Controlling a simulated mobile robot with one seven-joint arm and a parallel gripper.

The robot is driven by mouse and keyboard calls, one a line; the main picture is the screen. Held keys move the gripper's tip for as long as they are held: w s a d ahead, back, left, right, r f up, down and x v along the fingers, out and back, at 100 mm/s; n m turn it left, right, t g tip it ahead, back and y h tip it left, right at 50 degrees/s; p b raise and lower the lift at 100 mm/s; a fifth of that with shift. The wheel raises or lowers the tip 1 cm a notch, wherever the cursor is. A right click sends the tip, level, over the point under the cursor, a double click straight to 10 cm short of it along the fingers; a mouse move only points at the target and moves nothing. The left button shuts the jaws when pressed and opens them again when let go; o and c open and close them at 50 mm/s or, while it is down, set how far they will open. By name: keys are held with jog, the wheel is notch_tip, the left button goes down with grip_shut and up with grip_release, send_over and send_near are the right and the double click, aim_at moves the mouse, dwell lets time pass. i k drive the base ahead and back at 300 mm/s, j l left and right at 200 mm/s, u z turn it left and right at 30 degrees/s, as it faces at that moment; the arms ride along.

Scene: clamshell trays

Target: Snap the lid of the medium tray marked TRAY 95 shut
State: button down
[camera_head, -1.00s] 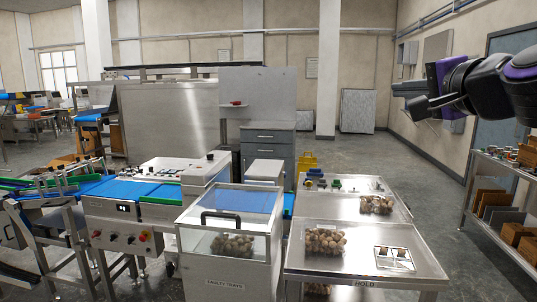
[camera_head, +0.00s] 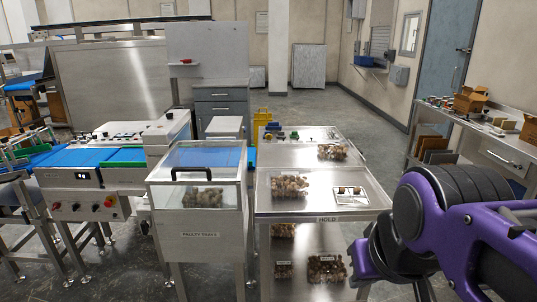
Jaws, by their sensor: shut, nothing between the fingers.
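Several clear trays of brown, round contents are in view, but no TRAY 95 mark is readable, so I cannot tell which one it is. One tray (camera_head: 290,187) sits on the front left of the steel HOLD table (camera_head: 312,207). Another tray (camera_head: 332,152) sits on its raised back part. More trays (camera_head: 326,268) are on the levels below. Their lids are too small to judge as open or shut. My purple and black arm fills the lower right, in front of the table's right side; I cannot make out gripper fingers there.
A clear-fronted box (camera_head: 196,222) labelled FAULTY TRAYS, with a tray inside, stands left of the table. A white plate with dark parts (camera_head: 349,193) lies on the table's front right. A blue conveyor (camera_head: 80,157) is at left, a side bench (camera_head: 490,150) at right. Floor between is open.

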aim_at(300, 186)
jog(key=i+j, duration=0.1)
jog(key=i, duration=0.85)
